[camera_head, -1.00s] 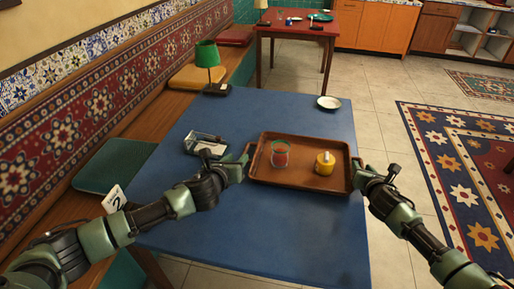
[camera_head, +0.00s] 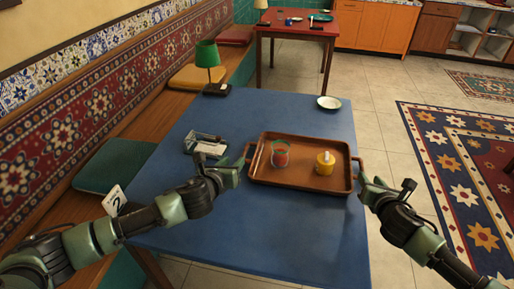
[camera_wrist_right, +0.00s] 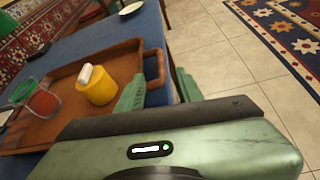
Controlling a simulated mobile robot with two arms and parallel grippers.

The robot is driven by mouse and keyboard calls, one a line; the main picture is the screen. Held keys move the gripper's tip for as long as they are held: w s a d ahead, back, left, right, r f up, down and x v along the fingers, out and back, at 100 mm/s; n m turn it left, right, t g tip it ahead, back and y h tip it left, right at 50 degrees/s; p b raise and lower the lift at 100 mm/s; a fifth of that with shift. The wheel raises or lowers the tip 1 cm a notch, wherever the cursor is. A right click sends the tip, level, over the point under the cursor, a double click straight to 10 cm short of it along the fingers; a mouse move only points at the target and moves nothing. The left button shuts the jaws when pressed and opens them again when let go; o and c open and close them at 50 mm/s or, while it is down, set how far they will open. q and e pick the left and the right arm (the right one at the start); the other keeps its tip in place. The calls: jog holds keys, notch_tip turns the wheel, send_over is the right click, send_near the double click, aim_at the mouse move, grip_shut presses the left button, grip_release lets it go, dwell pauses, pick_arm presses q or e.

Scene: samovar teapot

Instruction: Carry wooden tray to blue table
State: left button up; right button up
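The brown wooden tray (camera_head: 300,186) lies flat on the blue table (camera_head: 230,240), near its right side. A red-and-green glass (camera_head: 280,155) and a yellow container with a white top (camera_head: 325,165) stand upright in it. My left gripper (camera_head: 238,168) is just left of the tray's left handle and looks open. My right gripper (camera_head: 364,182) is just beyond the right handle. In the right wrist view its two green fingers (camera_wrist_right: 160,88) are spread apart with nothing held, and the tray's right handle (camera_wrist_right: 156,62) is ahead of them.
A green lamp (camera_head: 208,60) stands at the table's far left corner, and a white plate (camera_head: 329,102) at the far right. A napkin holder (camera_head: 208,145) is left of the tray. A bench with cushions lines the left wall. A red table (camera_head: 295,30) stands farther back.

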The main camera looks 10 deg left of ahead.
jog(key=shift+v, duration=1.5)
